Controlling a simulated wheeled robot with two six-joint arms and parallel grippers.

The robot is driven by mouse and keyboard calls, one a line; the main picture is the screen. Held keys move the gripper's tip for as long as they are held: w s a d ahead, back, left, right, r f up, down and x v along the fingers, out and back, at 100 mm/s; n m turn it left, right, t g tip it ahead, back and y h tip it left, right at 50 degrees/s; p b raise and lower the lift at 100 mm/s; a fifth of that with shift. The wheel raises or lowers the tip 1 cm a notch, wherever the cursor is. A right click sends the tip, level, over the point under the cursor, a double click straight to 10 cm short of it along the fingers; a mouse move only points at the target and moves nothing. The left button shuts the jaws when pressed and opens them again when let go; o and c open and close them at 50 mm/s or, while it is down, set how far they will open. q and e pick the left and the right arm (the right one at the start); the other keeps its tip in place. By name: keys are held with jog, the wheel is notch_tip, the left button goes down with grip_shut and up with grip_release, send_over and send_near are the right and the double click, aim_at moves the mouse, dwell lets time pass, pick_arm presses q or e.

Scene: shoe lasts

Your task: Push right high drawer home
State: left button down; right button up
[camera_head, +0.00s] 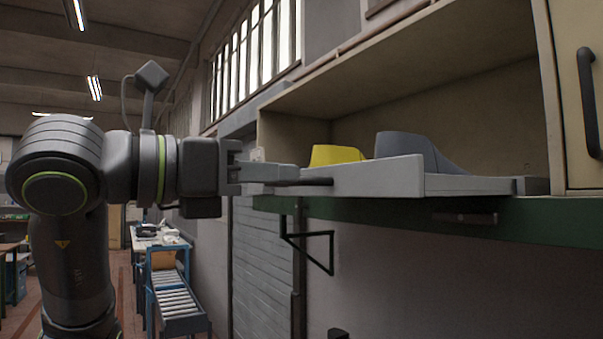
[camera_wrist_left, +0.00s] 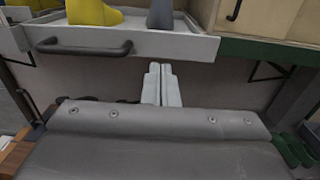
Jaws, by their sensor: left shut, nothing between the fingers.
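The drawer (camera_head: 377,178) is a light grey tray standing out from an open cabinet bay above a green ledge. It holds a yellow shoe last (camera_head: 337,154) and a grey shoe last (camera_head: 410,150). A dark bar handle (camera_head: 305,182) is on its front, and the handle also shows in the left wrist view (camera_wrist_left: 85,47). My left gripper (camera_head: 298,174) is shut and empty at the drawer front. In the left wrist view its fingertips (camera_wrist_left: 160,68) appear close to the front's lower edge, right of the handle. I cannot tell whether they touch. My right gripper is not in view.
The wooden cabinet (camera_head: 470,80) surrounds the drawer, with a closed door and black handle (camera_head: 588,102) at right. The green ledge (camera_head: 400,212) runs below, with a black bracket (camera_head: 308,247) under it. A roller conveyor (camera_head: 178,303) stands at lower left.

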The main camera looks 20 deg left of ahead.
aim_at(354, 177)
pick_arm(q)
jog(key=p+x, duration=0.3)
jog(key=x, duration=0.5)
jog(key=shift+w+d, duration=0.15)
jog(key=shift+w, duration=0.05)
jog(key=shift+x, duration=3)
jog(key=shift+x, duration=2.25)
